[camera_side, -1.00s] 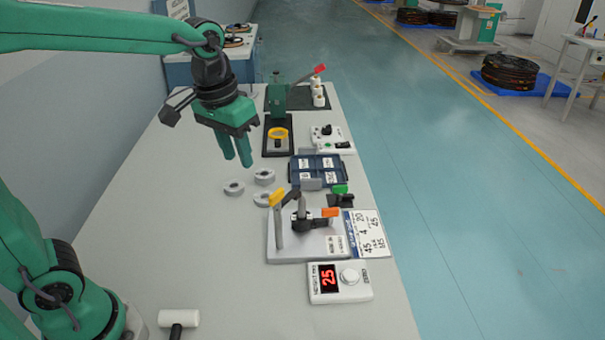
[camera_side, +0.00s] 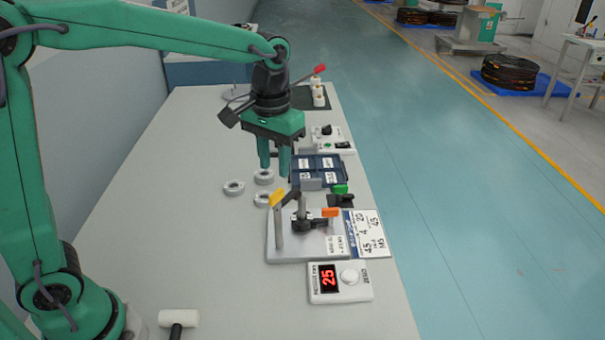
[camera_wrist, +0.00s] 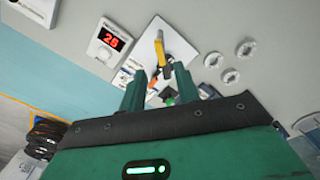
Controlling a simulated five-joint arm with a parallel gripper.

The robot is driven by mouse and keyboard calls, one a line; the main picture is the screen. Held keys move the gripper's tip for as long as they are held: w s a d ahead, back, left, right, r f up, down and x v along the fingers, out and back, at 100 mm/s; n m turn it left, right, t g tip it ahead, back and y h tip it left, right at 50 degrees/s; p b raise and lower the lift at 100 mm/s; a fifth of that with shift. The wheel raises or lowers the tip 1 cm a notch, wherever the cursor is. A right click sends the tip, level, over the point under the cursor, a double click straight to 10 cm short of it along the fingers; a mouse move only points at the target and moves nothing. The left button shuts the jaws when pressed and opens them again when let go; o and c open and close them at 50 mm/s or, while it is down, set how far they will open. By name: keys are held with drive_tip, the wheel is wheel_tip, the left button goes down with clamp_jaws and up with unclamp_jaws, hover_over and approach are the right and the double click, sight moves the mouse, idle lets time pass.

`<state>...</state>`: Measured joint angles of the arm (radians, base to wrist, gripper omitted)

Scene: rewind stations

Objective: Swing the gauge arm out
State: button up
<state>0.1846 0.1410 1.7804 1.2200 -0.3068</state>
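On a white base plate (camera_side: 274,252), a grey post carries a swing arm with a yellow tip (camera_side: 277,197) and a black section (camera_side: 291,196); I take this as the gauge arm. Its black section reaches toward a grey spindle (camera_side: 302,208) with a dark hub (camera_side: 305,223) and an orange-tipped lever (camera_side: 330,212). The yellow tip (camera_wrist: 159,47) shows in the wrist view, beyond my fingertips. My gripper (camera_side: 274,168) is empty, pointing down above and behind the fixture in the side view. Its fingers (camera_wrist: 158,85) are apart, touching nothing visible.
Several grey rings (camera_side: 234,188) lie left of the fixture. A dark blue tray (camera_side: 328,164) sits behind it and a green-tipped part (camera_side: 340,190) beside it. A display box reading 25 (camera_side: 340,282) stands in front. A white-headed mallet (camera_side: 179,318) lies at front left. The left table is clear.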

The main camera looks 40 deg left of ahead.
sight(276, 193)
drive_tip(key=shift+f, duration=3.5)
drive_tip(key=shift+c, duration=0.2)
clamp_jaws()
